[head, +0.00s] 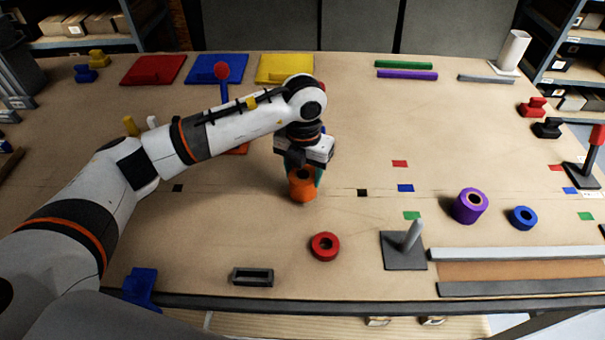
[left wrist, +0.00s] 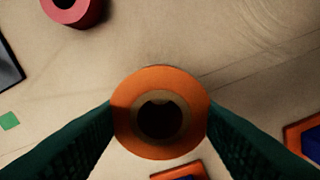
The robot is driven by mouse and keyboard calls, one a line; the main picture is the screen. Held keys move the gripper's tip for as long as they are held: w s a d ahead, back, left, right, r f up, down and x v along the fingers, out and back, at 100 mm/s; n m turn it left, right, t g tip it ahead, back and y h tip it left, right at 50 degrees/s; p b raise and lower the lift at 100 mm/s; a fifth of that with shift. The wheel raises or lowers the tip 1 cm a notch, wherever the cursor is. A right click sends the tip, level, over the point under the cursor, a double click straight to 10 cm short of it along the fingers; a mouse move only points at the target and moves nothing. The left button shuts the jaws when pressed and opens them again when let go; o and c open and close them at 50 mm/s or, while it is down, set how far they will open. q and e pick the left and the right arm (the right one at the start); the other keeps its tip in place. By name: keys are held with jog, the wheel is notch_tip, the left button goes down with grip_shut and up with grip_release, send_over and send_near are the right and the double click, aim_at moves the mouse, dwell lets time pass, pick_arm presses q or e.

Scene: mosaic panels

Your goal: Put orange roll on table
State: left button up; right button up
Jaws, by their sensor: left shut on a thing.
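The orange roll (head: 302,188) stands upright near the middle of the table (head: 350,240). My left gripper (head: 304,172) is above it, with its green fingers shut on it from both sides. In the left wrist view, the orange roll (left wrist: 160,78) shows end-on with a dark round hole, between the two fingers of the left gripper (left wrist: 160,118). I cannot tell whether its base touches the table or hangs just above it. My right gripper is not in view.
A red roll (head: 325,246) lies in front of the orange one. A grey base with a peg (head: 404,251), a purple roll (head: 470,206) and a blue roll (head: 523,218) are to the right. A dark tray (head: 252,277) is near the front edge. Coloured plates (head: 152,70) lie at the back.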

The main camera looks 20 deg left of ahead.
pick_arm(q)
notch_tip(320, 180, down, 2)
jog(key=shift+f+p, duration=0.15)
jog(key=shift+p, duration=0.15)
jog(key=shift+f+b, duration=0.3)
jog(key=o, duration=1)
jog(key=shift+r, duration=0.45)
jog(key=shift+r+b, duration=1.8)
jog(key=shift+r, duration=4)
